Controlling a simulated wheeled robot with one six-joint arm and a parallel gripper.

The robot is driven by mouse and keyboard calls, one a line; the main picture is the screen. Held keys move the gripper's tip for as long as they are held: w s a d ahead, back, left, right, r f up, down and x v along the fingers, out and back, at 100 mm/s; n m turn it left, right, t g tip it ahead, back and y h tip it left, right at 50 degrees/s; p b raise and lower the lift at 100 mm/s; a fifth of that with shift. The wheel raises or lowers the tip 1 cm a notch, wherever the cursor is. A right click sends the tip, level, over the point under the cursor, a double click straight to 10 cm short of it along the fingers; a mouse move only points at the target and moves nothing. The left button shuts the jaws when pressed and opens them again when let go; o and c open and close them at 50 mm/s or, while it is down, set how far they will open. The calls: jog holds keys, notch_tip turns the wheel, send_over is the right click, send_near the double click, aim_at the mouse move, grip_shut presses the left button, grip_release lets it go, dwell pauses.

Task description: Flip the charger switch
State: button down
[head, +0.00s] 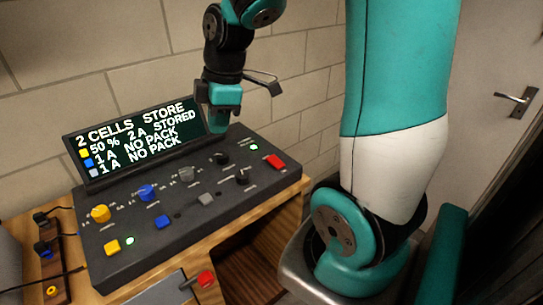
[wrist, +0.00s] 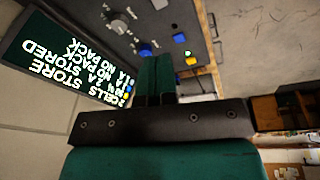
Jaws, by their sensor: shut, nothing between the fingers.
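The black charger console (head: 180,215) stands on a wooden bench, with yellow, blue and grey knobs and buttons, a red button (head: 275,161), and two dark controls (head: 243,175) at its right. I cannot tell which control is the charger switch. Its screen (head: 135,135) reads "2 CELLS STORE", "50 % 2 A STORED" and two "NO PACK" lines. My gripper (head: 217,122) is shut and empty, above the console's back edge by the screen's right end. In the wrist view my shut fingers (wrist: 153,95) point over the console (wrist: 185,20), which appears upside down.
A red-handled lever (head: 205,279) sits on a grey plate in front of the console. Sockets with cables (head: 45,248) lie at the left. A tiled wall (head: 150,95) rises close behind the console. The space above the console's front is clear.

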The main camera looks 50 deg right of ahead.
jog(key=d+f+n+h, duration=0.1)
jog(key=d+f+n, duration=0.15)
jog(key=d, duration=0.75)
jog(key=h+b, duration=0.1)
send_over(272, 158)
jog(key=s, duration=0.2)
notch_tip(272, 158, down, 3)
jog(key=shift+a+r+n, duration=0.15)
jog(key=shift+a+n, duration=0.15)
jog(key=shift+n, duration=0.15)
jog(key=f, duration=0.4)
jog(key=w+f+p, duration=0.1)
jog(key=f, duration=0.4)
jog(key=f+p, duration=0.1)
jog(key=f, duration=0.4)
jog(key=shift+w+d, duration=0.2)
jog(key=shift+w, duration=0.15)
